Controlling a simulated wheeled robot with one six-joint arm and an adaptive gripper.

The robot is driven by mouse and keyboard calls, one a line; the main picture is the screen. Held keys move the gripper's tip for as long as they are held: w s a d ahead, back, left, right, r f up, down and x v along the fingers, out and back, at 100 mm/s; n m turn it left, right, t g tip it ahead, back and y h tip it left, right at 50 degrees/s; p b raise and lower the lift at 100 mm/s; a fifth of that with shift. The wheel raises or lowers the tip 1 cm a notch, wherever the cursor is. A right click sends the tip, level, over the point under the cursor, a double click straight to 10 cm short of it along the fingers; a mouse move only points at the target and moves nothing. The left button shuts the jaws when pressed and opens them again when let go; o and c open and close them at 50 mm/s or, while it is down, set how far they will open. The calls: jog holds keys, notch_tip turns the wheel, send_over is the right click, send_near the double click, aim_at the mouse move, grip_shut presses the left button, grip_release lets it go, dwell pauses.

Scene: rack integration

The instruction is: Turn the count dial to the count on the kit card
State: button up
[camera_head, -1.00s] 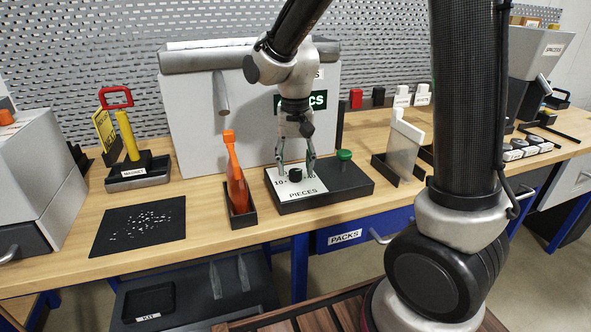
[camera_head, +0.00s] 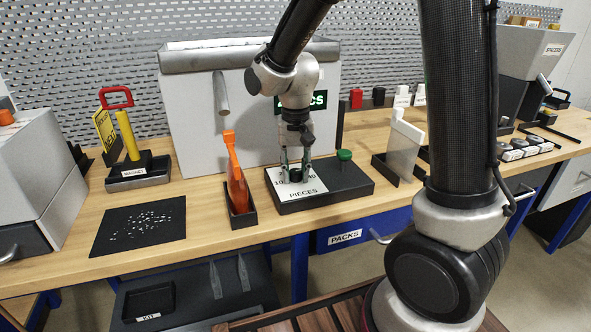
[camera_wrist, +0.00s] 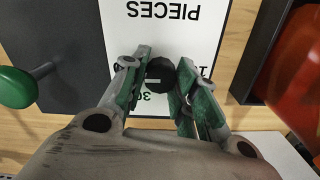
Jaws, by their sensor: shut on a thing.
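The count dial, a small black knob (camera_wrist: 160,74), sits on the white PIECES plate (camera_head: 304,187) of a dark box (camera_head: 345,188). In the wrist view the knob is between my fingertips, with a pale pointer line across it. My gripper (camera_head: 294,174) points down over the plate and is shut on the knob. Printed numbers show partly around the knob; the fingers hide some of them. A green knob (camera_head: 344,155) stands on the same box, also in the wrist view (camera_wrist: 18,87). I cannot make out a kit card.
A large grey machine (camera_head: 215,130) rises behind. A black mat (camera_head: 140,228) with small pieces lies at the left.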

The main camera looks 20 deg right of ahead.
jog(key=shift+n, duration=0.3)
jog(key=n, duration=0.4)
jog(key=shift+n, duration=0.4)
jog(key=n, duration=0.6)
jog(key=shift+a, duration=0.1)
jog(key=o, duration=1)
jog(key=shift+r, duration=0.15)
